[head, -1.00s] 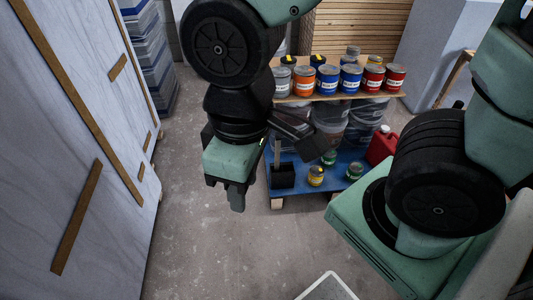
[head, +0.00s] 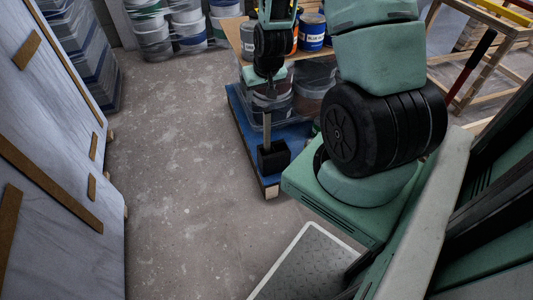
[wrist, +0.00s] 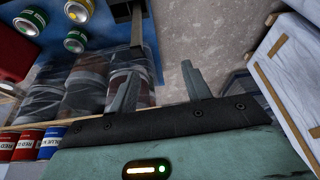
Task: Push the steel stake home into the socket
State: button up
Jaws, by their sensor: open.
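The steel stake (head: 267,128) stands upright in the black block-shaped socket (head: 273,158), with a good length showing above it. The socket sits at the front left corner of the blue pallet. My gripper (head: 268,88) is above the stake in the head view, but its fingers are small and dark there. In the wrist view my gripper (wrist: 160,68) is open, with nothing between its fingers. The stake (wrist: 137,28) shows there beyond the left fingertip, with the dark socket (wrist: 120,13) near the top edge. Whether a finger touches the stake cannot be told.
Wrapped buckets (head: 312,95) and a shelf of paint cans (head: 312,32) stand close behind the socket on the blue pallet (head: 240,112). Small green and yellow cans (wrist: 75,41) lie near the socket. A battened panel (head: 60,170) stands left; the floor between is clear.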

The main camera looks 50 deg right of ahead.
jog(key=m+b, duration=0.1)
send_near(267, 118)
jog(key=shift+h, duration=0.3)
jog(key=b+x, duration=0.1)
jog(key=x, duration=0.1)
jog(key=b+x, duration=0.1)
jog(key=x, duration=0.2)
jog(key=shift+w+a+f, duration=0.2)
jog(key=shift+d+b+x, duration=0.15)
jog(key=shift+b+x, duration=0.4)
jog(key=shift+x, duration=1.05)
jog(key=shift+d+b+x, duration=0.15)
jog(key=shift+b+x, duration=0.4)
jog(key=shift+x, duration=1.05)
jog(key=shift+r, duration=0.1)
grip_shut()
